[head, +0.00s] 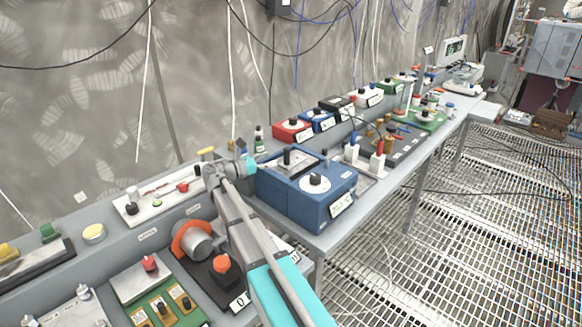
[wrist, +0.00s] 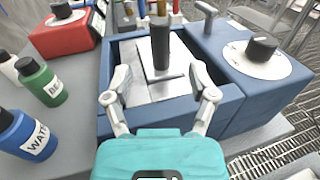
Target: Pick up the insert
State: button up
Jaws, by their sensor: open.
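What looks like the insert (wrist: 160,45) is an upright black cylindrical handle on a pale metal plate, set in the open recess of a blue box (wrist: 230,106). The handle also shows in the head view as a dark post (head: 287,156) on top of the blue box (head: 308,207). My gripper (wrist: 160,72) is open and empty. In the wrist view its fingers are spread left and right, with the handle beyond and between them, and no contact shows. In the head view my gripper (head: 246,163) is at the left edge of the box. How deep the plate sits is hidden.
A round black knob (wrist: 262,48) on a white dial stands right of the recess. Green (wrist: 42,82) and blue (wrist: 27,133) bottles and a red box (wrist: 68,32) stand left. More devices line the bench in the head view, and grating floor lies right.

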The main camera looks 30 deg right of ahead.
aim_at(287, 164)
jog(key=shift+w+d, duration=0.1)
jog(key=shift+d, duration=1)
jog(key=shift+w+d+r, duration=0.1)
jog(key=shift+d+r, duration=0.05)
jog(key=shift+d, duration=2.45)
grip_shut()
